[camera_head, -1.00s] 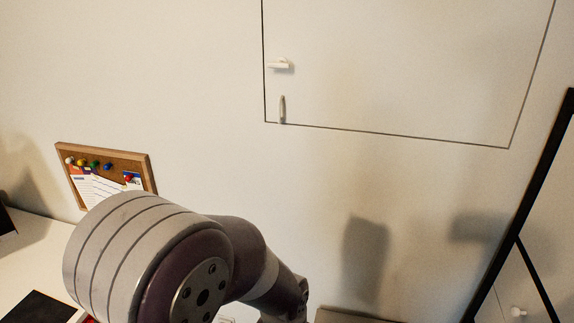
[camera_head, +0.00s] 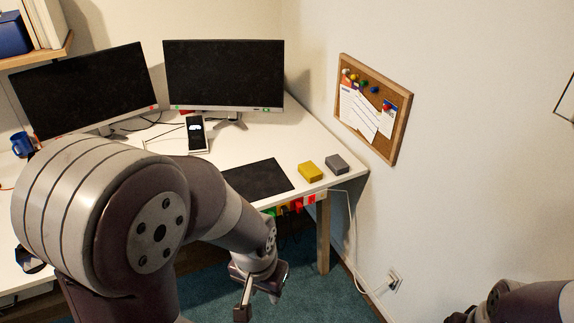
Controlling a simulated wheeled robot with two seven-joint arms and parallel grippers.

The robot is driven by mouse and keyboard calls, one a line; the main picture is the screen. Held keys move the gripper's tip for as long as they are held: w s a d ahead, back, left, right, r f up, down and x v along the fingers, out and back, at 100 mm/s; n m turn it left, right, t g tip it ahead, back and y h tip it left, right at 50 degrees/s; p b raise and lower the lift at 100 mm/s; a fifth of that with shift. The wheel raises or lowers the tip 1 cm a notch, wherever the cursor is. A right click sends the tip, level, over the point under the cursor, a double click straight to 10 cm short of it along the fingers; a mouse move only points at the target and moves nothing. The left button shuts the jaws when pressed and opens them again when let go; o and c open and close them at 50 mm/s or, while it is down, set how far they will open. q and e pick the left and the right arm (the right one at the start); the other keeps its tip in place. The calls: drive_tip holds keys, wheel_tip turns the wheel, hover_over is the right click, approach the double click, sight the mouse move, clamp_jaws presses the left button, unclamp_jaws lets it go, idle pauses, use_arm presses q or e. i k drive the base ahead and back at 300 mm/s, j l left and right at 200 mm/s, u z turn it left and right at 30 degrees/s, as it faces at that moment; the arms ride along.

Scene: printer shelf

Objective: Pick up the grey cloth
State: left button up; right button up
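A small grey block-shaped item (camera_head: 336,164), which looks like the folded grey cloth, lies on the right end of the white desk, near the wall. A similar yellow item (camera_head: 310,172) lies just left of it. My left gripper (camera_head: 259,299) is low in front of the desk, below the desktop edge and apart from both items. Its fingers look spread, with nothing seen between them. Part of my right arm shows at the lower right corner; its gripper is not in view.
The white desk (camera_head: 330,182) holds two monitors (camera_head: 224,75), a phone-like device (camera_head: 196,134) and a black mat (camera_head: 257,179). A corkboard (camera_head: 372,108) hangs on the wall. Cables and coloured items hang under the desk edge. The teal floor (camera_head: 308,287) is clear at front.

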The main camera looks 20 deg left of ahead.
sight(335, 163)
drive_tip(key=u, duration=0.35)
drive_tip(key=z, duration=1.25)
drive_tip(key=u, duration=1.25)
drive_tip(key=i+z, duration=0.15)
drive_tip(key=i, duration=0.3)
drive_tip(key=i+j+z, duration=0.1)
drive_tip(key=i, duration=0.4)
drive_tip(key=i+j+z, duration=0.15)
drive_tip(key=i, duration=0.3)
drive_tip(key=i+j+z, duration=0.15)
drive_tip(key=i, duration=0.3)
drive_tip(key=j, duration=0.1)
